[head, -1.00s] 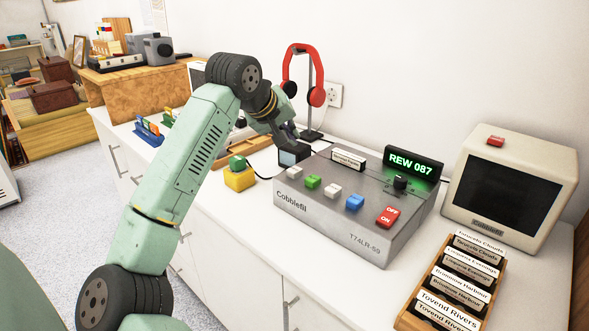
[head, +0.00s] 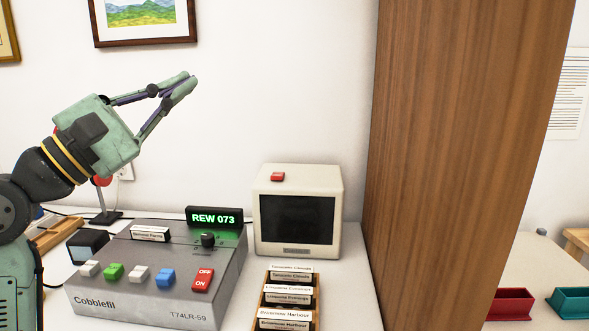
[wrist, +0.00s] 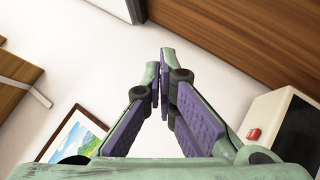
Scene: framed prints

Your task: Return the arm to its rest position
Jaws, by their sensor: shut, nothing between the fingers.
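My gripper (head: 188,80) is raised in front of the white wall, above the grey Cobblefil machine (head: 150,300). Its two fingers are shut with nothing between them and point up and to the right. In the wrist view the fingertips of my gripper (wrist: 163,60) meet near the middle, with purple pads on the inner sides. My green arm comes in from the left edge. The machine's display (head: 214,217) reads REW 073. A white monitor (head: 297,215) with a red button on top stands right of the machine.
A tall wooden panel (head: 450,150) rises right of the monitor. A tape rack (head: 288,300) lies in front of it. Framed prints (head: 145,18) hang on the wall behind my gripper. A red bin (head: 510,304) and a teal bin (head: 570,303) are at far right.

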